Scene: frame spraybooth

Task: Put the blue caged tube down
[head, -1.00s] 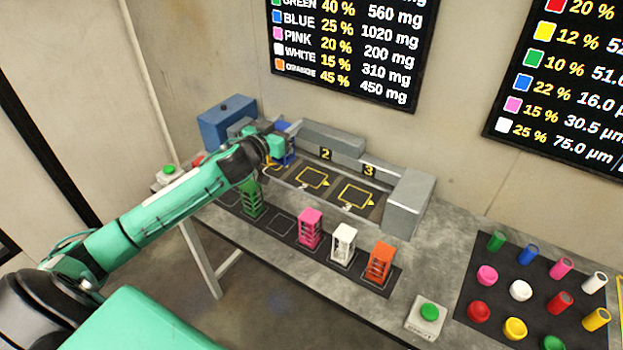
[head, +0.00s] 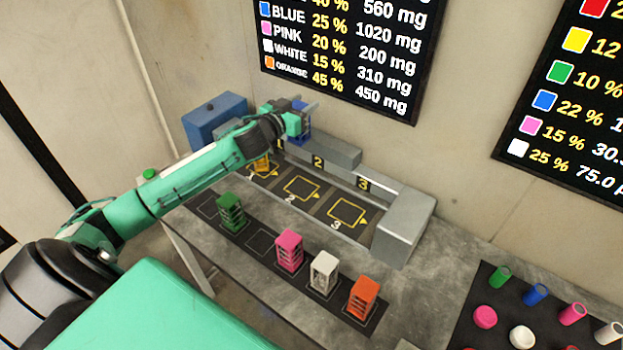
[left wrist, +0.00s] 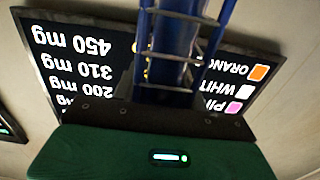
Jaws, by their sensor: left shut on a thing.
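My left gripper (head: 303,112) is shut on the blue caged tube (head: 301,133). It holds the tube up in the air near the back wall, above the left end of the station with marked slots. In the left wrist view the blue caged tube (left wrist: 178,40) stands out from the jaws with its cage bars showing. Numbered yellow squares mark slot 2 (head: 301,189) and slot 3 (head: 347,212), both empty. A yellow-orange thing (head: 262,164) stands at slot 1, partly hidden by my arm. My right gripper is out of view.
Green (head: 231,212), pink (head: 289,251), white (head: 324,272) and orange (head: 363,297) caged tubes stand on a dark front strip, with an empty square between green and pink. A blue box (head: 217,120) is behind my arm. A grey block (head: 404,228) closes the station's right end.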

